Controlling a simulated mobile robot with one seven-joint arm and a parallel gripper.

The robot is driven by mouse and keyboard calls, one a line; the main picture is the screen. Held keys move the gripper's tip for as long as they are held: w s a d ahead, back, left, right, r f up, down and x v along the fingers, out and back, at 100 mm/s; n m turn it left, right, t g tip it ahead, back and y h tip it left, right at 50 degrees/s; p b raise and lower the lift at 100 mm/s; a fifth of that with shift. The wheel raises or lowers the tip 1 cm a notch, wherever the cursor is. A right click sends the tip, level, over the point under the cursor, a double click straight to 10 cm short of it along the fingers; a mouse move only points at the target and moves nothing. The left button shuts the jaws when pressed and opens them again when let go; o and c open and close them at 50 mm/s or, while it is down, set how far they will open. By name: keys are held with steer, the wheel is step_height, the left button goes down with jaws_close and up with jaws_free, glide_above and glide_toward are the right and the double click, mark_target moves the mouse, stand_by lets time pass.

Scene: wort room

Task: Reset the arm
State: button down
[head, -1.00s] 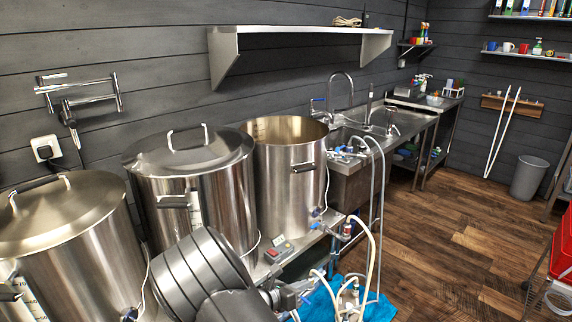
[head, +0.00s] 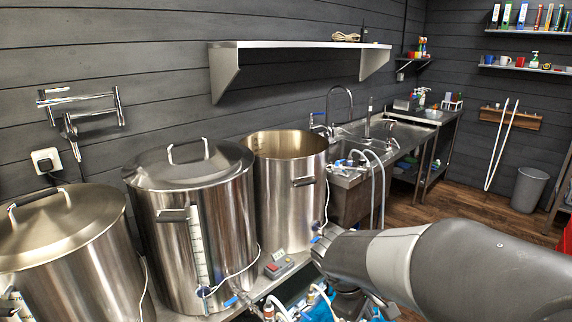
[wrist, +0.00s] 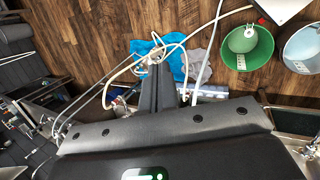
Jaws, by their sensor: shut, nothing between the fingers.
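My gripper (wrist: 158,70) shows in the wrist view with its two dark fingers together and nothing between them. It points down toward the wooden floor, where hoses and a blue cloth (wrist: 178,62) lie. In the head view my arm reaches in from the right edge toward the lower middle, and its wrist bends downward in front of the bench. The fingertips cannot be made out there.
Three steel kettles stand along the wall: a lidded one (head: 65,250) at left, a lidded one (head: 190,235) in the middle and an open one (head: 285,200). A control box (head: 279,264) sits beside them. A green bucket (wrist: 247,48) stands on the floor.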

steer(key=s+a+r+m+t+y, duration=0.2)
steer(key=s+r+m+t+y, duration=0.1)
steer(key=s+r+m, duration=0.6)
steer(key=s+y, duration=0.1)
steer(key=s, duration=0.3)
steer(key=shift+m+t+y, duration=0.4)
stand_by(1.1)
